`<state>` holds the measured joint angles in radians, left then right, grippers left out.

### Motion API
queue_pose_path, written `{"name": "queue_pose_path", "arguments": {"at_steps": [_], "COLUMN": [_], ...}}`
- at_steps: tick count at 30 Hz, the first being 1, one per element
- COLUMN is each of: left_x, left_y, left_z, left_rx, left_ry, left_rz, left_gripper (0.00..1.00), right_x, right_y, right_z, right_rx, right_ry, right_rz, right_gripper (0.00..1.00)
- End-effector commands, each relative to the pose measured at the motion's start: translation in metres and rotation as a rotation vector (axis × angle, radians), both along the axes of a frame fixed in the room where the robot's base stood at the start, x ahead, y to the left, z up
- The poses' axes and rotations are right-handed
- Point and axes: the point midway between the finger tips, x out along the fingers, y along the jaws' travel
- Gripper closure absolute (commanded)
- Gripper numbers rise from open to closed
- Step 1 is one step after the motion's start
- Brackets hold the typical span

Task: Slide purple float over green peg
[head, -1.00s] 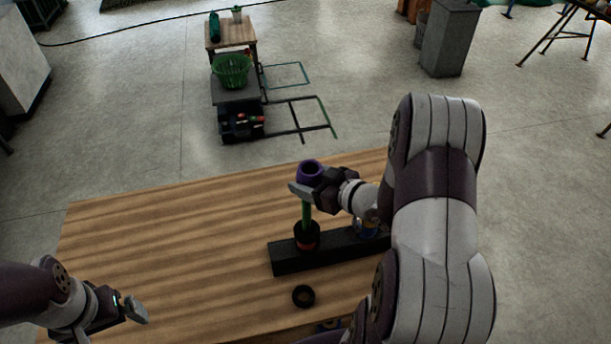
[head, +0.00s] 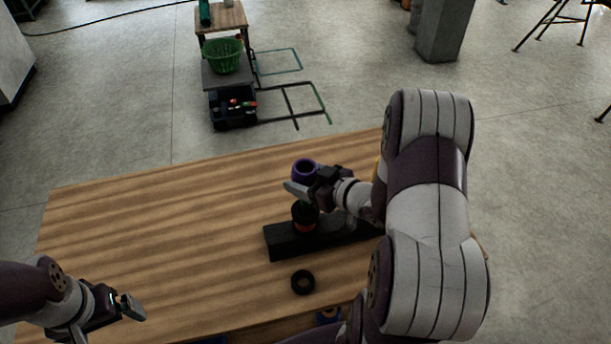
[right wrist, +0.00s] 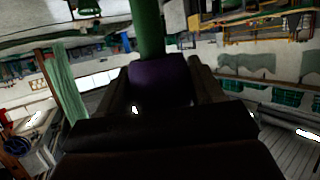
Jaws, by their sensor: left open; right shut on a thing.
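The purple float (head: 304,169) is a short tube with its dark opening facing up. My right gripper (head: 303,186) is shut on it, above the dark block (head: 285,240). Black and orange rings (head: 305,214) sit on that block below the float. In the head view the green peg is hidden behind the gripper. In the right wrist view the green peg (right wrist: 148,28) meets the edge of the purple float (right wrist: 160,80); I cannot tell whether the float is around it. My left gripper (head: 128,308) is open and empty at the lower left.
A loose black ring (head: 302,281) lies on the wooden table (head: 150,230) in front of the block. The table's left half is clear. My right arm covers the right side. A cart with a green basket (head: 222,56) stands beyond the table.

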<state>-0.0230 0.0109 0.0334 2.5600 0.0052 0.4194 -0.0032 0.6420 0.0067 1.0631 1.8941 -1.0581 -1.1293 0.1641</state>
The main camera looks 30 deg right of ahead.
Motion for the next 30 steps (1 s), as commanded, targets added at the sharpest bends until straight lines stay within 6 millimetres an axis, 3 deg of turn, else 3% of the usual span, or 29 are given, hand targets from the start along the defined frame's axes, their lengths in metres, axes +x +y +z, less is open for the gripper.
{"name": "queue_pose_path", "arguments": {"at_steps": [8, 9, 11, 22, 30], "left_x": [0.000, 0.000, 0.000, 0.000, 0.000], "left_y": [0.000, 0.000, 0.000, 0.000, 0.000], "left_z": [-0.001, -0.001, -0.001, -0.002, -0.005], "left_rx": [0.000, 0.000, 0.000, 0.000, 0.000], "left_ry": [0.000, 0.000, 0.000, 0.000, 0.000], "left_rz": [0.000, 0.000, 0.000, 0.000, 0.000], "left_gripper": [0.00, 0.00, 0.00, 0.00, 0.00], "right_x": [0.000, 0.000, 0.000, -0.008, -0.070], "right_y": [0.000, 0.000, 0.000, -0.004, -0.027], "right_z": [-0.001, -0.001, -0.001, 0.002, 0.026], "right_rx": [0.000, -0.001, 0.000, 0.000, -0.002], "right_ry": [0.000, 0.000, 0.000, 0.000, -0.001], "right_rz": [0.000, 0.000, 0.000, -0.004, -0.009], "right_gripper": [0.64, 0.21, 0.04, 0.04, 0.04]}}
